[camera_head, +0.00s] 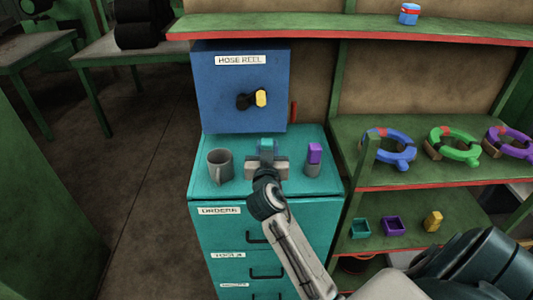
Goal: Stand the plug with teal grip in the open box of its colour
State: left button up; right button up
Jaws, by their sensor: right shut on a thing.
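The plug with teal grip (267,144) is above the teal cabinet top, between the grey mug and the purple-gripped plug. My right gripper (267,160) is shut on it from the near side and hides its lower part; I cannot tell whether the plug touches the top. The open teal box (360,228) sits on the lower shelf at the right, empty as far as I can see. My left gripper is not in view.
A grey mug (220,164) and a purple-gripped plug (313,158) flank my gripper on the cabinet top (205,191). A blue hose-reel box (228,95) stands behind. A purple open box (393,226) and a yellow block (433,221) share the lower shelf.

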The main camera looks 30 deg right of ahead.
jog(key=shift+w+d+f, duration=0.1)
jog(key=shift+w+f, duration=0.1)
jog(key=shift+f, duration=0.4)
jog(key=shift+w+d+f, duration=0.1)
jog(key=shift+w+f, duration=0.1)
jog(key=shift+f, duration=0.4)
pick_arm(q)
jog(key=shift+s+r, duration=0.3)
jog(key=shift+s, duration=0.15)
pick_arm(e)
jog(key=shift+s+a+f, duration=0.1)
jog(key=shift+f, duration=0.2)
jog(key=shift+f, duration=0.15)
jog(key=o, duration=0.7)
jog(key=shift+f, duration=0.1)
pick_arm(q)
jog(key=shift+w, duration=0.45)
pick_arm(e)
jog(key=o, duration=0.4)
